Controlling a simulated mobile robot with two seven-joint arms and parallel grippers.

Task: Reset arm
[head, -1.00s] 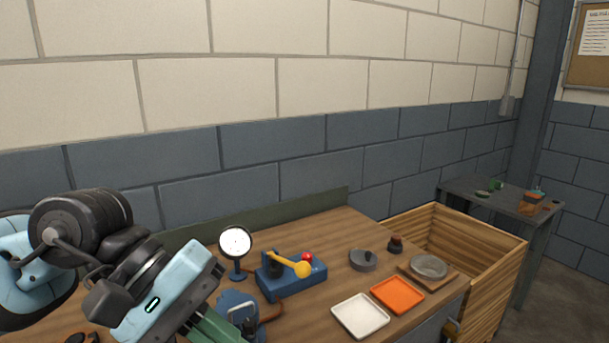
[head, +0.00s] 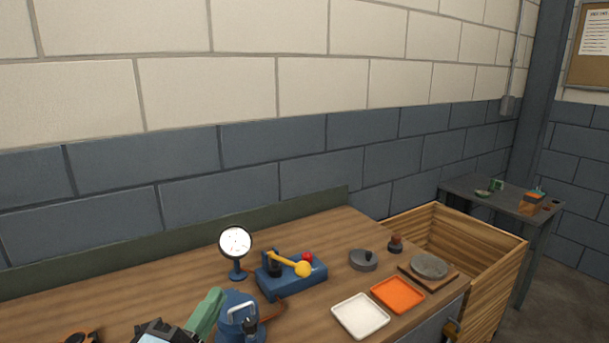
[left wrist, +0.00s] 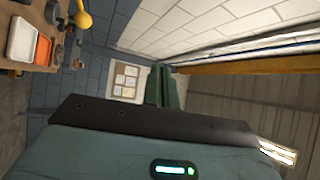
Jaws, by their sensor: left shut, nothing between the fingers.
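My left gripper (head: 212,300) shows at the bottom of the head view, with green fingers pointing up beside the blue rounded device (head: 238,322) on the workbench. I cannot tell whether they touch it. In the left wrist view its green fingers (left wrist: 166,86) are together with nothing between them. The rest of my left arm is mostly below the picture edge. My right gripper is in neither view.
A wooden crate (head: 478,258) and a grey side table (head: 470,189) lie right.

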